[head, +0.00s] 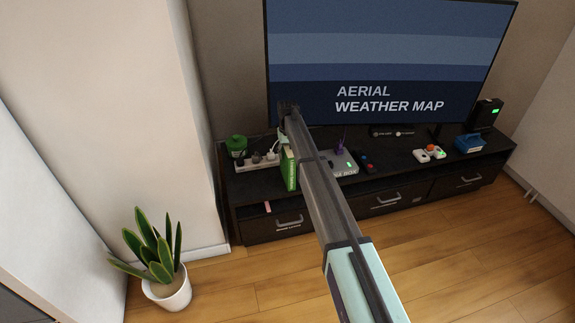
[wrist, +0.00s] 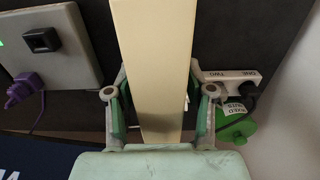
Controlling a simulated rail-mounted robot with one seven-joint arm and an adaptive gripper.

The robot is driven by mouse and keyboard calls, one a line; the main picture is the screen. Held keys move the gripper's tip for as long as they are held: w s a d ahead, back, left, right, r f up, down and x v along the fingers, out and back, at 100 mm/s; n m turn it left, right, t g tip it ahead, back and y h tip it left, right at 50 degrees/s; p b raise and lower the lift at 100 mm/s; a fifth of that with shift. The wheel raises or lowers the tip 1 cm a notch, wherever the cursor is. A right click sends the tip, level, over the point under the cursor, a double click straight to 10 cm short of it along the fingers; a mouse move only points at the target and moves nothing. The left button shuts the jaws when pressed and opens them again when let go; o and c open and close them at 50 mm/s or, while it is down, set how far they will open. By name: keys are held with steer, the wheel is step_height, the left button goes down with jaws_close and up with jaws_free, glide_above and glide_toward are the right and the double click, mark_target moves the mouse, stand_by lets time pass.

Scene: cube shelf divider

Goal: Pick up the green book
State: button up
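The green book (head: 290,168) stands upright near the front edge of the dark TV stand, its green cover showing in the head view. In the wrist view I see its long cream edge (wrist: 155,60), running down between the two fingers. My gripper (wrist: 160,118) straddles the book with one finger on each side. Narrow gaps seem to show between fingers and book, so it looks open around it. In the head view my arm hides most of the gripper (head: 289,112) and part of the book's surroundings.
A white power strip (head: 258,161) and a green container (head: 237,146) are left of the book. A grey box (head: 340,162) with a purple plug is to its right. The TV (head: 400,70) stands close behind. A potted plant (head: 165,285) is on the floor.

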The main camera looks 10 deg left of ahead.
jaws_close()
steer(key=shift+r, duration=0.2)
